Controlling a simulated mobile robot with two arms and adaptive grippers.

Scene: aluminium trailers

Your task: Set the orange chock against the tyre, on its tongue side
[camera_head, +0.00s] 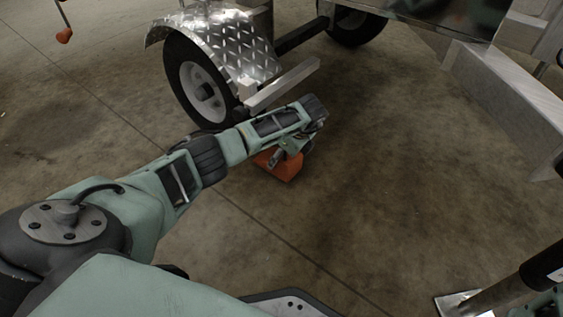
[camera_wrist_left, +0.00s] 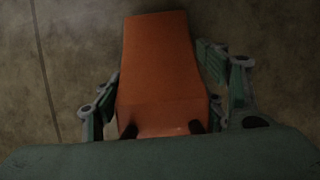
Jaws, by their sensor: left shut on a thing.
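The orange chock (camera_head: 284,166) is low over or on the floor, a little to the right of the tyre (camera_head: 197,84) in the head view. My left gripper (camera_head: 292,150) is shut on it, and my forearm hides part of it. In the left wrist view the chock (camera_wrist_left: 157,72) fills the middle between the fingers of my left gripper (camera_wrist_left: 165,100). A gap of floor shows between chock and tyre in the head view. I cannot tell whether the chock touches the floor. My right gripper is not clearly in view.
A silver tread-plate fender (camera_head: 232,45) covers the tyre, with a metal bar (camera_head: 282,84) beside it. A second wheel (camera_head: 357,24) and a metal beam (camera_head: 510,90) stand farther back and right. A metal foot plate (camera_head: 456,303) is at lower right. The middle floor is clear.

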